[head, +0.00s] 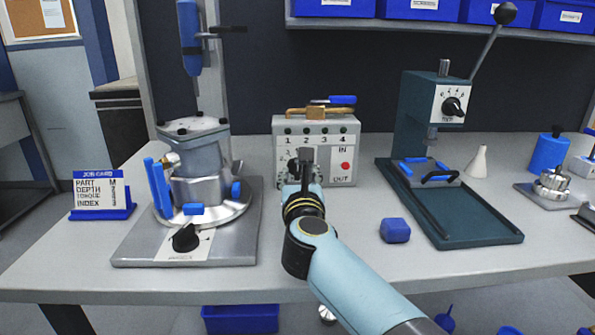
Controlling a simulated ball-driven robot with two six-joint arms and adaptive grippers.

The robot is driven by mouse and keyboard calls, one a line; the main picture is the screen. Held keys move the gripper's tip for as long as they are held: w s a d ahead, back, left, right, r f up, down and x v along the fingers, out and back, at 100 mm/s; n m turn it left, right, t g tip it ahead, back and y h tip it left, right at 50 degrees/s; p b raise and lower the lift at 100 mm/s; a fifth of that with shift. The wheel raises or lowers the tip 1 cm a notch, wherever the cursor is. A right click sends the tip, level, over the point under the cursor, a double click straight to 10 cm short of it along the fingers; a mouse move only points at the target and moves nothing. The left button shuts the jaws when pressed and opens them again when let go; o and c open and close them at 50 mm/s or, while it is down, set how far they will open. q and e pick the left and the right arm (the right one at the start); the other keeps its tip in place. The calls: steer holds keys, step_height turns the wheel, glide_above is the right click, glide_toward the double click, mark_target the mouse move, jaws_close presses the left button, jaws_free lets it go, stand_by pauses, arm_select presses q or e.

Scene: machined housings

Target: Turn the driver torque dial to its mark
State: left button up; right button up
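A light grey control box (340,160) stands at the back middle of the bench, with numbers 1 to 4, green dots and a red button (345,166) marked OUT. My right gripper (307,154) is in front of its lower left face and hides part of it. I see the gripper from behind, so its opening is unclear. A black dial (186,238) sits on a white plate at the front of the left fixture. Another black dial (453,107) is on the green press. I cannot tell which dial is the driver torque dial. The blue driver (189,35) hangs upper left. My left gripper is not in view.
A job card (98,190) stands at the left. The left fixture (130,245) carries a grey housing (190,155). A blue block (395,230) lies right of my arm. The press base (480,220) takes up the right side.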

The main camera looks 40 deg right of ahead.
steer(key=v, duration=0.5)
stand_by(0.4)
